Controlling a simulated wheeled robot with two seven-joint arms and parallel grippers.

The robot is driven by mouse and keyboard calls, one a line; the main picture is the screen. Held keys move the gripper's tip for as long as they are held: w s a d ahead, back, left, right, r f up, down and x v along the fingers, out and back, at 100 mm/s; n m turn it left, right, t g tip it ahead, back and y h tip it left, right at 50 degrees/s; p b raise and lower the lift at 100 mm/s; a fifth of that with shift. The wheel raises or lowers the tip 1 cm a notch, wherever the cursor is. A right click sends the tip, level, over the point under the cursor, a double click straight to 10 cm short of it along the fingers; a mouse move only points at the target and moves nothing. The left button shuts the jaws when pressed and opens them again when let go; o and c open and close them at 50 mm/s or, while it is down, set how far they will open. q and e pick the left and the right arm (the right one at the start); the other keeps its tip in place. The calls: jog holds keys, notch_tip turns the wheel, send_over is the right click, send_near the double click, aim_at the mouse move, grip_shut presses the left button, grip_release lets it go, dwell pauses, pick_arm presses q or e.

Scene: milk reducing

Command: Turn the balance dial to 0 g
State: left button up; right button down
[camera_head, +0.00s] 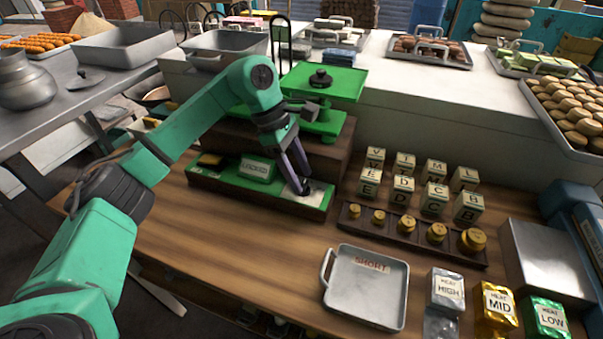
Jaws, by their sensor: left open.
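The green balance (322,82) stands on a brown wooden block, with a small dark round piece on its flat top pan. In front of it lies a green panel (228,180) with a raised green block (257,168) lettered LOCKED. My left gripper (301,184) comes down from the balance side to the right part of this panel. Its dark fingers are open and reach down at the small dark dial, which they mostly hide. I cannot read the dial's setting or tell whether the fingers touch it. My right gripper is not in view.
Right of the panel are several lettered cubes (433,198) and a dark rack of brass weights (406,228). A grey tray marked SHORT (366,290) lies in front. HIGH, MID and LOW packets (497,305) stand at lower right. The wood left of the tray is clear.

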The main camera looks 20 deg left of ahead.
pick_arm(q)
jog(key=shift+s+d+f, duration=0.15)
jog(key=shift+d+f, duration=0.05)
jog(key=shift+f, duration=0.35)
grip_shut()
